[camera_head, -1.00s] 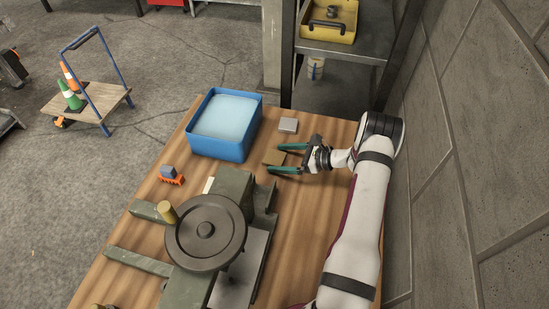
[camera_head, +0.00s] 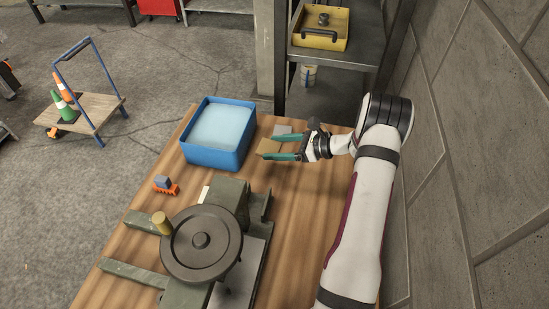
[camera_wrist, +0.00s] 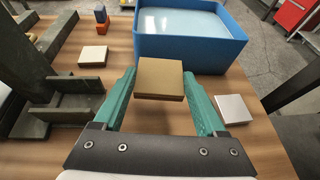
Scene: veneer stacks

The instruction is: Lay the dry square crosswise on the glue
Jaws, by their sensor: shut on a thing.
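My gripper (camera_wrist: 160,80) is shut on a tan square (camera_wrist: 161,77), which sits flat between its two teal fingertips. In the head view the tan square (camera_head: 267,146) shows between the fingers, close in front of a light grey square (camera_head: 282,129). In the wrist view the grey square (camera_wrist: 233,109) lies on the table just right of the right finger. A pale square (camera_wrist: 92,56) lies left of the left finger. I cannot tell which square carries glue, or how high the tan one is held.
A blue tub (camera_head: 214,157) with pale contents stands left of the gripper. A green-grey press with a handwheel (camera_head: 202,243) fills the front of the wooden table. A wall is at the right.

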